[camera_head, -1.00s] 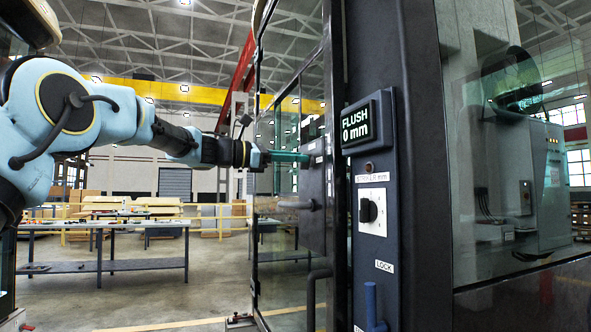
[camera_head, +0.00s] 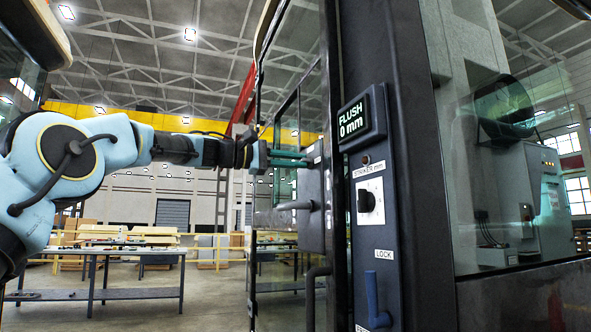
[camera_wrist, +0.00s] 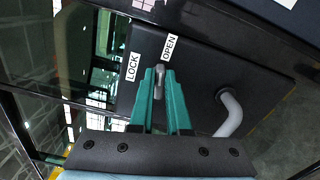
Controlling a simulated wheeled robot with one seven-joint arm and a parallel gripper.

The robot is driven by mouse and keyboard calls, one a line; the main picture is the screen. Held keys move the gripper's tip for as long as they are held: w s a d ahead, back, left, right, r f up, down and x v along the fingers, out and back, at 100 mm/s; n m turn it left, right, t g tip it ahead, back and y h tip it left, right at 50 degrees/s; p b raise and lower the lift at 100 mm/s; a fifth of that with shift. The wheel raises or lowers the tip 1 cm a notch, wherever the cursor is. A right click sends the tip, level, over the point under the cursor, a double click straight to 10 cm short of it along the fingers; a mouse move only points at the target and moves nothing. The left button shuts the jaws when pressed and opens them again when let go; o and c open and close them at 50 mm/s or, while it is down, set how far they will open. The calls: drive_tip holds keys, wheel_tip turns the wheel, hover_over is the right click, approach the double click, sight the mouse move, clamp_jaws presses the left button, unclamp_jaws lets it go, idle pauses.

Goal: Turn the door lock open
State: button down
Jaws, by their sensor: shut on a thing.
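The door lock's small grey turn piece (camera_wrist: 159,76) shows in the wrist view on a dark lock box (camera_wrist: 205,75). White LOCK (camera_wrist: 132,66) and OPEN (camera_wrist: 169,48) labels stand by it; the piece is just below the OPEN label. My gripper (camera_wrist: 163,73) has its teal fingers closed around the turn piece. In the head view my gripper (camera_head: 306,159) reaches the lock box (camera_head: 312,205) on the door's edge; the turn piece is hidden there.
A grey bent handle (camera_wrist: 232,112) sticks out of the box beside my fingers. At right in the head view, a post carries a FLUSH 0 mm display (camera_head: 361,117), a black knob (camera_head: 366,201) and a blue lever (camera_head: 374,300). Work tables (camera_head: 100,262) stand behind at left.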

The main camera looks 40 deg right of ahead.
drive_tip(key=shift+f+m+b, duration=0.15)
drive_tip(key=shift+m+b, duration=0.45)
drive_tip(key=shift+m, duration=0.6)
drive_tip(key=c, duration=0.9)
unclamp_jaws()
drive_tip(key=b+v, duration=0.3)
drive_tip(key=v, duration=0.7)
drive_tip(key=shift+w+a, duration=0.15)
drive_tip(key=shift+a, duration=0.2)
